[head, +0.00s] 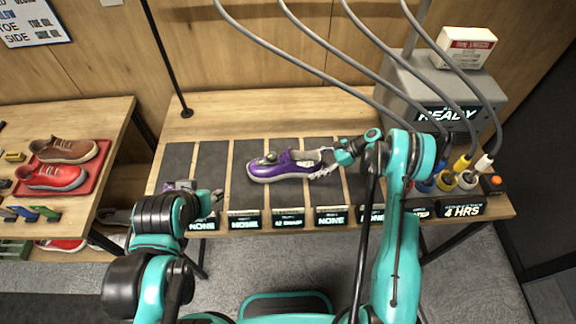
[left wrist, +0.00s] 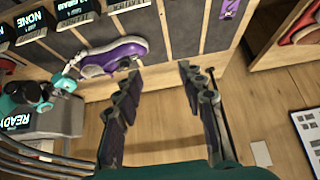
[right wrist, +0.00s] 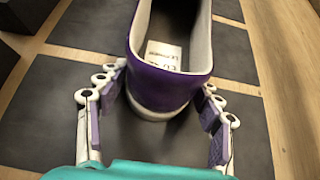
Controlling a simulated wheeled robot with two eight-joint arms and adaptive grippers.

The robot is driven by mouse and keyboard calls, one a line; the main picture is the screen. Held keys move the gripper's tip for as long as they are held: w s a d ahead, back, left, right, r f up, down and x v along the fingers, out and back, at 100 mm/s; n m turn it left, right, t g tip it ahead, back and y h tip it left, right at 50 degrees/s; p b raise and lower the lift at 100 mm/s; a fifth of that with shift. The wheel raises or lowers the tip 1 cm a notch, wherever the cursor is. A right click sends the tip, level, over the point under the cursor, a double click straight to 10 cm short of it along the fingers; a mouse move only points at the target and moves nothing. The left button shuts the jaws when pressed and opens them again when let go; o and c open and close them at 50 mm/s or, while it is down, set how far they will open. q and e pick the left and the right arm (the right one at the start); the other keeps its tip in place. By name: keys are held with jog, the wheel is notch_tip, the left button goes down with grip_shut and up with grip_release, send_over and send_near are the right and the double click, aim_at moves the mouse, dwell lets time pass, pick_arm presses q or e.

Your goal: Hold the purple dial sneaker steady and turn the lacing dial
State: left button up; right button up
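The purple sneaker (head: 282,172) with a white sole lies on a dark strip of the bench, toe to the left. Its round grey lacing dial (head: 270,157) shows on top near the toe. My right gripper (head: 326,163) is at the heel end. In the right wrist view its fingers stand apart on both sides of the heel (right wrist: 160,85), with small gaps; contact is not clear. My left gripper (head: 216,196) is left of the sneaker, near the bench's front edge. In the left wrist view (left wrist: 152,80) it is open and empty, apart from the sneaker (left wrist: 112,58).
Several label displays (head: 288,219) line the bench's front edge. A grey machine (head: 428,90) with hoses and several bottles (head: 466,180) stands at the right. A red tray (head: 93,172) with shoes is on the left table. The strips left of the sneaker are mostly clear.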

jog(key=c, duration=0.4)
pick_arm(q)
jog(key=shift+o, duration=1.5)
jog(key=shift+w+d+r, duration=0.15)
jog(key=shift+w+r, duration=0.15)
jog(key=shift+w, duration=0.05)
jog(key=m+g, duration=0.7)
jog(key=m, duration=0.3)
send_over(272, 155)
notch_tip(272, 155, down, 9)
notch_tip(272, 155, down, 12)
jog(key=shift+s+r, duration=0.1)
